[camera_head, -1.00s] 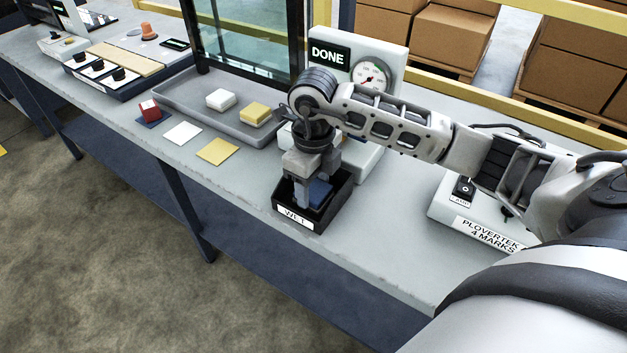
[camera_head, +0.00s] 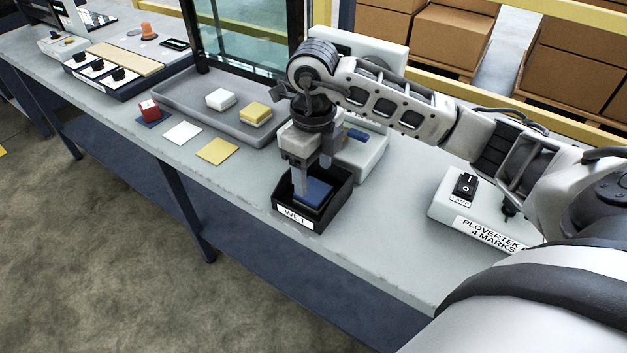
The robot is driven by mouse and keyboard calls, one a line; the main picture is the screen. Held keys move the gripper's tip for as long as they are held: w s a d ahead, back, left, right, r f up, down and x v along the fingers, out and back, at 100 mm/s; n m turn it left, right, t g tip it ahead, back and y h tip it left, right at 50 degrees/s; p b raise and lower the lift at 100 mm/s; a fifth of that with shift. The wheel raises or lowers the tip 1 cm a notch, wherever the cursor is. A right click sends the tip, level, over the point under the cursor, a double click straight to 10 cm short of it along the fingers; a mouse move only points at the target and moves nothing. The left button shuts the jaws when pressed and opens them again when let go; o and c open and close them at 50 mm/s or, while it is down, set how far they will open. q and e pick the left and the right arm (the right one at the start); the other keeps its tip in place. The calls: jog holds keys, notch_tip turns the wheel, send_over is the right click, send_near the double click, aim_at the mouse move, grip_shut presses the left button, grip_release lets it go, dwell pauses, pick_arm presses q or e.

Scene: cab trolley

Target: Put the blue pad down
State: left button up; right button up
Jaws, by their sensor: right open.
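The blue pad (camera_head: 314,191) lies inside the black open box labelled WET (camera_head: 335,204) near the front of the grey bench. My right gripper (camera_head: 313,178) is open, pointing down over the box, with its fingers apart above and beside the pad. The near finger hides part of the pad, so I cannot tell whether it touches the pad. My left gripper is not in view.
A grey tray (camera_head: 182,109) holds a white block (camera_head: 221,99) and a yellow block (camera_head: 255,113). White (camera_head: 182,133) and yellow (camera_head: 217,151) squares lie before it; a red block (camera_head: 149,109) sits on a blue square. A switch box (camera_head: 470,215) stands at right.

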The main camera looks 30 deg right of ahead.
aim_at(313, 189)
notch_tip(313, 189, up, 8)
jog(key=s+a+f+n+g+y, duration=0.1)
jog(key=s+a+f+y, duration=0.2)
jog(key=a, duration=0.5)
jog(key=s+a+f+n+g+y, duration=0.1)
jog(key=s+a+g+y, duration=0.15)
jog(key=a+y, duration=0.4)
jog(key=a+r+m+t+y, duration=0.8)
jog(key=a+m+y, duration=0.1)
jog(key=m+y, duration=0.25)
jog(key=w+d+f+m+t+h, duration=0.1)
jog(key=d+f+m+t+h, duration=0.5)
jog(key=m, duration=0.6)
jog(key=w+d+f+m+t+h, duration=0.25)
jog(key=f+m+t+h, duration=0.35)
jog(key=f+m+h, duration=0.4)
jog(key=s+d+f+m+g+h, duration=0.1)
jog(key=s+d+f+m+g, duration=0.2)
jog(key=s+f+m+g, duration=0.3)
jog(key=s+f, duration=0.4)
jog(key=f, duration=0.1)
jog(key=shift+f+h, duration=0.15)
jog(key=shift+h, duration=0.25)
jog(key=shift+s+m, duration=0.1)
jog(key=shift+m, duration=0.15)
